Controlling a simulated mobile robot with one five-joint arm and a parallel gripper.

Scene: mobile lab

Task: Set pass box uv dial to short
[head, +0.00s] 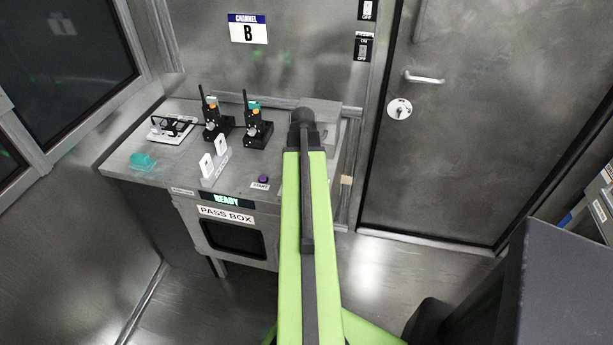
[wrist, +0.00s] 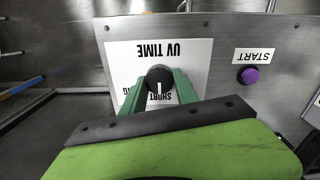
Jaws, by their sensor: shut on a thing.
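In the wrist view, the black UV dial (wrist: 159,73) sits on a white UV TIME plate (wrist: 193,60) that appears upside down. My gripper (wrist: 160,84) has its two green fingers closed on either side of the dial. The dial's white mark points down in the picture, towards the word SHORT. Another label at the left is partly hidden by a finger. In the head view, the pass box (head: 226,214) has a READY display (head: 226,200); my green arm covers its right part, and the dial is hidden there.
A purple START button (wrist: 249,75) is right of the dial in the wrist view; it also shows in the head view (head: 263,179). Black devices with antennas (head: 256,130), a white stand (head: 214,162) and a teal piece (head: 143,161) are on the bench top. A closed door (head: 455,120) is right.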

